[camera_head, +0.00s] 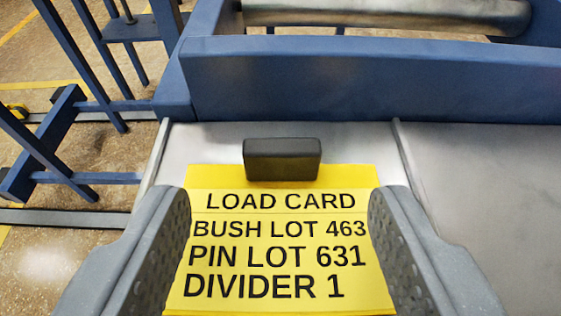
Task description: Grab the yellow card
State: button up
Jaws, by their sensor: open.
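The yellow card (280,240) lies in the lower middle of the view. It reads "LOAD CARD, BUSH LOT 463, PIN LOT 631, DIVIDER 1". A dark grey block (282,160) overlaps the card's far edge. My gripper (279,205) is open, with one grey dimpled finger on each side of the card. The fingers cover parts of the card's left and right edges. I cannot tell whether either finger touches it. The card's near edge runs to the bottom of the frame.
The card is on a grey metal surface (460,190) with thin raised ridges on both sides. A blue beam (370,85) crosses behind it, with a metal roller or tube (390,14) beyond. Blue frame posts (85,60) stand on the floor at left.

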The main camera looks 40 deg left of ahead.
aim_at(281, 157)
jog(key=b+x, duration=0.1)
jog(key=x, duration=0.4)
jog(key=shift+w+a+r, duration=0.1)
jog(key=shift+w+r, duration=0.05)
jog(key=c, duration=1)
jog(key=shift+r, duration=0.1)
jog(key=shift+c, duration=0.2)
